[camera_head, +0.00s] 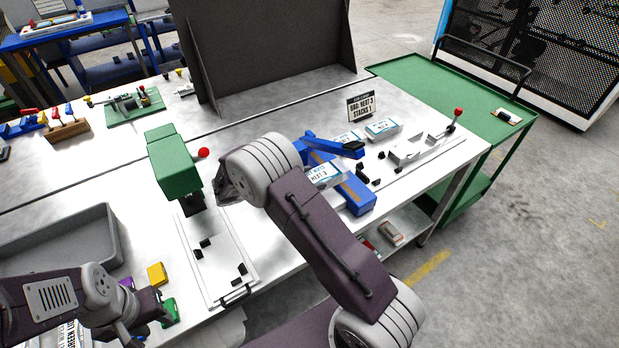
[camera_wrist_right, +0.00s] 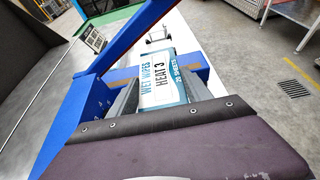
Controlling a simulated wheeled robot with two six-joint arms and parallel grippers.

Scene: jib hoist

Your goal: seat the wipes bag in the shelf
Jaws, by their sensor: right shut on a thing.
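The wipes bag (camera_wrist_right: 162,82), white and blue with "WET WIPES HEAT 3" on it, is between the grey fingers of my right gripper (camera_wrist_right: 160,96), which is shut on it. It lies at the blue sealer (camera_head: 358,194), between its raised lever (camera_head: 325,147) and its base. In the head view part of the white bag (camera_head: 327,174) shows beside my right arm, which hides the right gripper there. Which part is the shelf, and whether the bag touches it, I cannot tell. My left gripper (camera_head: 146,322) is low at the left; its opening is unclear.
A sign (camera_head: 361,107) and other white-blue packs (camera_head: 383,128) stand behind the sealer. A green press (camera_head: 173,162) with a white plate (camera_head: 217,262) is left of my right arm. A grey tray (camera_head: 62,240) is at the left, and a green cart (camera_head: 455,95) at the right.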

